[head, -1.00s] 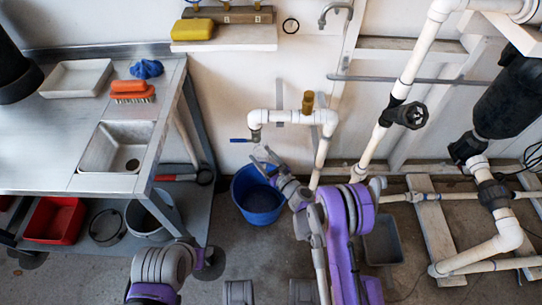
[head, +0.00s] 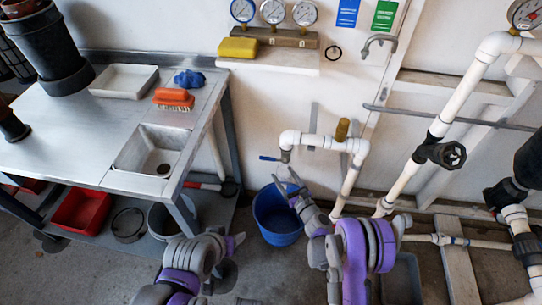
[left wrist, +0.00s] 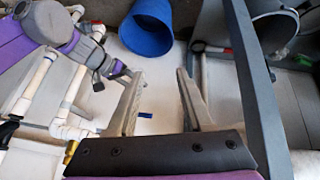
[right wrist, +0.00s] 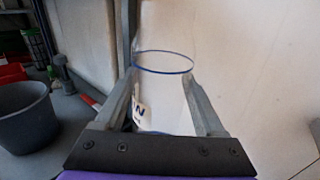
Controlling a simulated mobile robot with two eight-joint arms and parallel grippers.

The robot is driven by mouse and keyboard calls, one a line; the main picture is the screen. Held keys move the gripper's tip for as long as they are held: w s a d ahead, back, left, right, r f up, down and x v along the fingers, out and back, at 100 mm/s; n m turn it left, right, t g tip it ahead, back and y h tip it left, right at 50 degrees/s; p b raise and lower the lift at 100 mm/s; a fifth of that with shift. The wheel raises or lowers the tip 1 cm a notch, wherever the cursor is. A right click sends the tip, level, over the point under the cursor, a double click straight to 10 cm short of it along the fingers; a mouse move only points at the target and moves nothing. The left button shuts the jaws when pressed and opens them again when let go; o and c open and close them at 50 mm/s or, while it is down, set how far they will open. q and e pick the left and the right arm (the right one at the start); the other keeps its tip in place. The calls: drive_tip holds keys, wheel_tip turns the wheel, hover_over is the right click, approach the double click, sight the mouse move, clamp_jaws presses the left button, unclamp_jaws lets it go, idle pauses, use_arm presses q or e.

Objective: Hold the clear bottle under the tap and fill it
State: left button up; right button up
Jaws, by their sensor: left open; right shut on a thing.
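The clear bottle (right wrist: 163,95) shows in the right wrist view as a see-through cylinder with a blue rim and a dark printed mark. My right gripper (head: 284,184) is shut on it, one finger on each side. In the head view the bottle hardly shows. The tap (head: 285,155) is a white pipe's down-turned end with a blue lever handle (head: 268,158); the right gripper is just below it in the picture. I cannot tell whether water runs or the bottle holds any. My left gripper (left wrist: 158,98) is open and empty; it also shows low in the head view (head: 236,243).
A blue bucket (head: 276,222) stands on the floor beneath the tap. The metal bench (head: 70,150) with a sink (head: 150,152) is at the left. White pipes (head: 402,178) and a black valve (head: 440,152) are at the right. A shelf (head: 265,60) with gauges is on the wall.

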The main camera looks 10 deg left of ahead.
use_arm(q)
drive_tip(key=w+d+n+t+h, duration=0.1)
drive_tip(key=w+d+n+t, duration=0.15)
drive_tip(key=w, duration=0.45)
drive_tip(key=w+d+n+t, duration=0.2)
drive_tip(key=w+n+t, duration=0.1)
drive_tip(key=w, duration=0.4)
drive_tip(key=n+t+y, duration=0.2)
drive_tip(key=n+t, duration=0.4)
drive_tip(key=n, duration=0.5)
approach(266, 158)
drive_tip(key=w, duration=1.3)
drive_tip(key=shift+w+f, duration=0.2)
drive_tip(key=shift+f, duration=0.1)
clamp_jaws()
